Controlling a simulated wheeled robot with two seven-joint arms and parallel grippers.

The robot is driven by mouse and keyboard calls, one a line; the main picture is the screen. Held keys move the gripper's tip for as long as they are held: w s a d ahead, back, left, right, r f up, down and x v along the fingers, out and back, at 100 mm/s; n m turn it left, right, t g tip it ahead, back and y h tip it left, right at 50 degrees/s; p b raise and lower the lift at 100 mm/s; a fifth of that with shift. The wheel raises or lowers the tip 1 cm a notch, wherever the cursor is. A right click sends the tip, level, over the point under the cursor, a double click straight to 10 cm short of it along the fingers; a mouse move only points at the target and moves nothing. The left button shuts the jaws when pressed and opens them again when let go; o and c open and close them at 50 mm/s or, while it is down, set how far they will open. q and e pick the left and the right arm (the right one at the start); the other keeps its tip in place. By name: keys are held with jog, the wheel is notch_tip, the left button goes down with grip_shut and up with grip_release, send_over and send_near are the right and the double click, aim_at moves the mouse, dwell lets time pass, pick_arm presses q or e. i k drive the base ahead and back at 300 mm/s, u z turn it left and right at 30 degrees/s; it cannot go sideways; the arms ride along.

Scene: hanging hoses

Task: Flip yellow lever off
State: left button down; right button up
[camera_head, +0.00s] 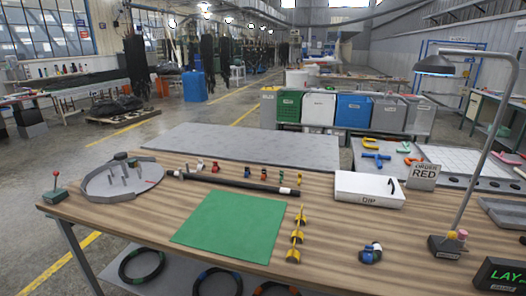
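No part is plainly a yellow lever, and I cannot tell which yellow part is meant. A yellow handle-like piece (384,139) lies beside a blue T-shaped piece (376,158) on a grey panel behind the wooden table. A small yellow knob (452,235) sits on the dark base of the lamp at the right, next to a reddish knob (462,235). Several yellow clip-like parts (297,237) form a short row right of the green mat. Neither gripper is in view.
The wooden table (140,217) holds a green mat (229,226), a black hose (229,183), a white DIP box (368,190), an ORDER RED sign (423,176) and a grey round tray (92,187). The tall lamp post (489,150) rises at the right. Black hose rings (142,264) lie below the table.

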aim_at(451, 235)
jog(key=z, duration=1.55)
jog(key=k, duration=0.65)
jog(key=z, duration=0.4)
jog(key=i, duration=1.55)
jog(key=u, duration=0.25)
